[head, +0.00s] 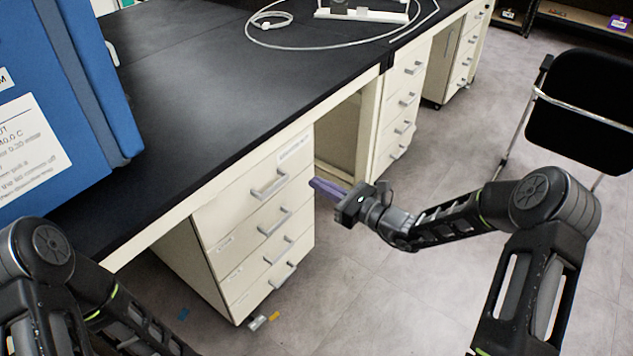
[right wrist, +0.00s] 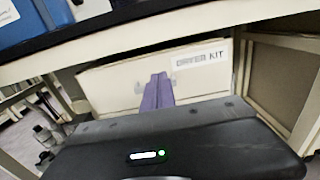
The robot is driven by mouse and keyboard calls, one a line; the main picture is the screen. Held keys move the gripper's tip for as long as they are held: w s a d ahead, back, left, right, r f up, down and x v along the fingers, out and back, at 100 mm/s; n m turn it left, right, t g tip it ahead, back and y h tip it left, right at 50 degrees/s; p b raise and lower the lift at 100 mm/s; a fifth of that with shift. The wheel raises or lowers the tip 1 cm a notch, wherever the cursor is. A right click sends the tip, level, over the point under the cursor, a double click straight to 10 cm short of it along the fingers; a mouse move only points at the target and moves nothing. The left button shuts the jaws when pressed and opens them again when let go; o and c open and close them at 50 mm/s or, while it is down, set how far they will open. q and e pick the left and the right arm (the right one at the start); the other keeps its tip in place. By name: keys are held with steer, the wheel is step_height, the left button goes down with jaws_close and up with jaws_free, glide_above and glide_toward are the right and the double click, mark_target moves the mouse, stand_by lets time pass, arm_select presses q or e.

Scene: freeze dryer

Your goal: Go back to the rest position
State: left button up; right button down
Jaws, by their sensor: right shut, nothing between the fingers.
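My right gripper (head: 328,190) has purple fingers and is shut and empty. In the head view it is out in front of the bench, just right of the cream drawer unit. In the right wrist view its fingers (right wrist: 158,92) lie together and point at a drawer front (right wrist: 110,82) labelled "DRYER KIT". I cannot tell whether the fingertips touch anything, but a gap seems to show. My left arm (head: 45,265) enters at the lower left; its gripper is outside the picture.
A blue machine (head: 95,90) stands on the black bench (head: 210,80) at the left. The drawer unit (head: 250,230) is below the bench edge. A coiled clear tube (head: 290,47) lies at the back. A black chair (head: 585,105) is at the right. Open floor (head: 400,300) lies in front.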

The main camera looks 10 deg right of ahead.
steer(key=shift+f, duration=0.1)
steer(key=s+a+f+n+g+h, duration=0.1)
steer(key=s+f+n+g+h, duration=0.4)
steer(key=s+f+n, duration=0.75)
steer(key=s+a+f+n+g+h, duration=0.25)
steer(key=s+f+n+g, duration=0.5)
steer(key=s+f, duration=0.85)
steer(key=s+a+r+n, duration=0.2)
steer(key=s+a+n, duration=0.3)
steer(key=s+n, duration=0.25)
step_height(320, 180, up, 16)
steer(key=m+p, duration=0.1)
steer(key=p, duration=1.5)
steer(key=shift+d+r+p, duration=0.15)
steer(key=shift+p, duration=0.15)
steer(key=shift+w+g, duration=0.1)
steer(key=shift+g, duration=0.15)
